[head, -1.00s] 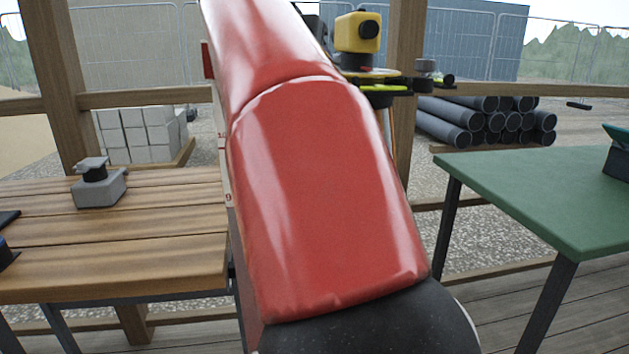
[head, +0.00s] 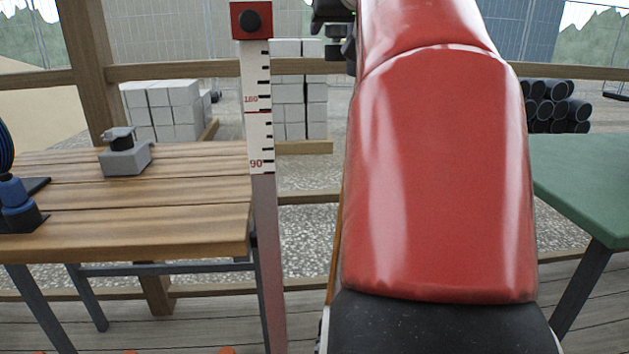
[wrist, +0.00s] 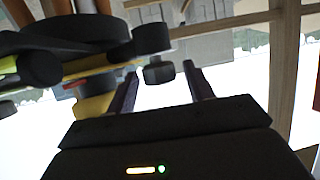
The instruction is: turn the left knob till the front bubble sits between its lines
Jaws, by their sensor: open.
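The levelling instrument's base shows in the wrist view as dark discs and rounded knobs at the left, with a large dark knob (wrist: 152,38) at its right end. A smaller dark knob (wrist: 158,70) appears between or just beyond the tips of my gripper (wrist: 160,76). My gripper is open, a finger on either side of that knob, and I see no contact. Which knob is the left one is unclear. Yellow-green strips (wrist: 103,67) show beside the discs, but no bubble can be read. In the head view my red arm hides most of the instrument.
A wooden bench (head: 190,215) stands left, with a grey block (head: 126,158) on it. A graduated staff (head: 258,110) with a red top stands between bench and arm. A green table (head: 585,185) is at the right. Block stacks and pipes (head: 555,105) lie beyond the rail.

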